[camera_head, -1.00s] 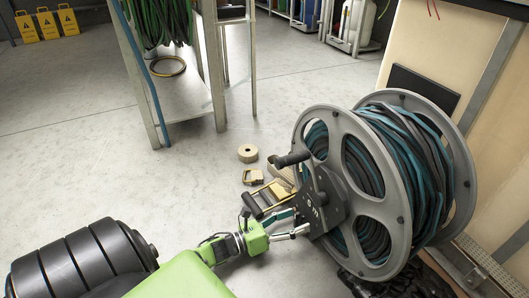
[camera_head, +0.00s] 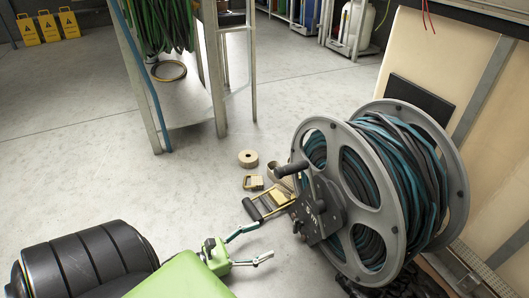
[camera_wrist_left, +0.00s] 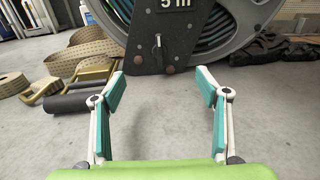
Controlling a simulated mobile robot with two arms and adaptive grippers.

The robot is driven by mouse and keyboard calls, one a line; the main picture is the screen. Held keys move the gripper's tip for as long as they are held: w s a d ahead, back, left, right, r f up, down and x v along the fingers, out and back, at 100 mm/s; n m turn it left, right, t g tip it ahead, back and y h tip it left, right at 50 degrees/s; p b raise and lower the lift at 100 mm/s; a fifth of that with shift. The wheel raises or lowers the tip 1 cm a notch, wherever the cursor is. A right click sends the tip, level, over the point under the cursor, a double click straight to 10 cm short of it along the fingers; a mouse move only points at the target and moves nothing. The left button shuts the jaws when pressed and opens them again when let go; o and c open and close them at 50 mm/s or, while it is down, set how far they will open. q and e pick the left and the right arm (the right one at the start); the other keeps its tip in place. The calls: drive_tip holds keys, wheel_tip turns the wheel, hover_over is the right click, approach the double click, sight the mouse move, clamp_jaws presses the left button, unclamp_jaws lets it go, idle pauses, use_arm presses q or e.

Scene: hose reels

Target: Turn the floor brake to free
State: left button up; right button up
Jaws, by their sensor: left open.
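The hose reel (camera_head: 352,150) stands on the floor at the right, wound with teal and black hose. A dark plate (camera_head: 325,212) marked "5 m" sits on its near side, below a crank handle (camera_head: 292,169). In the left wrist view a small pale lever (camera_wrist_left: 157,45) points about upright on the plate (camera_wrist_left: 190,40), probably the floor brake. I cannot read any free or locked marking. My left gripper (camera_head: 264,242) is open and empty, just left of the plate and apart from it. In the left wrist view its fingers (camera_wrist_left: 160,84) are spread below the lever. My right gripper is out of view.
A brass-coloured frame with a black grip (camera_head: 254,208), a buckle (camera_head: 253,182) and a strap roll (camera_head: 248,158) lie on the floor left of the reel. A metal rack (camera_head: 215,70) stands behind. The floor (camera_head: 80,150) to the left is clear.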

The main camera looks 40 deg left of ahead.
use_arm(q)
drive_tip(key=shift+v, duration=1.1)
drive_tip(key=s+d+r+n+g+y+p, duration=0.3)
drive_tip(key=d+r+n+p, duration=0.4)
drive_tip(key=n+p, duration=0.9)
drive_tip(key=s+d+r+n+g+y+p, duration=0.2)
drive_tip(key=s+d+r+n+g+p, duration=0.3)
drive_tip(key=p, duration=2.5)
wheel_tip(320, 180, up, 7)
drive_tip(key=s+d+n, duration=0.1)
drive_tip(key=n, duration=1)
drive_tip(key=shift+d+y, duration=0.4)
